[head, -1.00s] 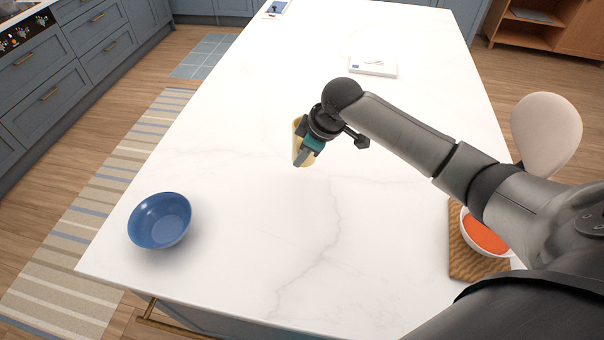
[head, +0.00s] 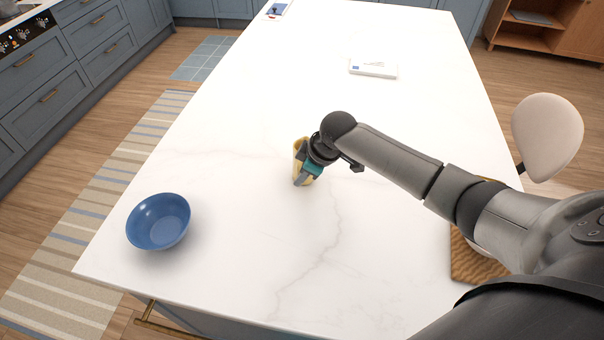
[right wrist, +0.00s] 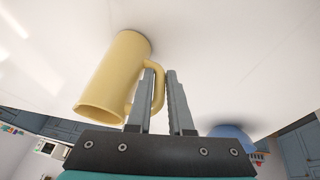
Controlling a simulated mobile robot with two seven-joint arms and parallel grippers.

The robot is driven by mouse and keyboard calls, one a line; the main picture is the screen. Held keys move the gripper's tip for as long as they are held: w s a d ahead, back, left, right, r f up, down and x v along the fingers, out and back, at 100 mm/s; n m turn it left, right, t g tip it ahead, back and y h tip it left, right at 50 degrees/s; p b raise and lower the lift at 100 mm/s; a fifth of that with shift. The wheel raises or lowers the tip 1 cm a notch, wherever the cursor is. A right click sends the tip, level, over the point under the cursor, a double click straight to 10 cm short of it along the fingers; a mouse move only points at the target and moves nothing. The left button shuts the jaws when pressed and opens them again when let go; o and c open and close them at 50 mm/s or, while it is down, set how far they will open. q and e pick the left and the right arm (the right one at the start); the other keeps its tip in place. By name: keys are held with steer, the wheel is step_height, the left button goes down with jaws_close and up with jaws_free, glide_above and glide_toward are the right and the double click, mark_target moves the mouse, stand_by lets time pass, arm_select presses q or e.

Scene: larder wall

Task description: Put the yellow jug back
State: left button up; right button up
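The yellow jug (head: 298,150) is over the middle of the white island top, mostly hidden behind my right gripper (head: 308,180) in the head view. In the right wrist view the jug (right wrist: 113,78) shows whole, with its open mouth toward the camera and its base toward the white top. A dark shadow lies by its base; I cannot tell whether it touches the top. The fingers of my right gripper (right wrist: 160,75) are on either side of the jug's handle (right wrist: 158,90) and look shut on it. My left gripper is not in view.
A blue bowl (head: 158,221) stands at the island's near left. A wooden board (head: 473,262) lies at the right, partly behind my arm. A white box (head: 373,68) lies farther back. The top around the jug is clear.

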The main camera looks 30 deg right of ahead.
steer(key=o, duration=0.4)
steer(key=shift+r, duration=0.1)
steer(key=shift+r, duration=0.25)
steer(key=p+v, duration=0.1)
steer(key=v, duration=1)
steer(key=shift+s+r+p, duration=0.2)
steer(key=shift+r+p, duration=0.1)
steer(key=shift+p, duration=0.05)
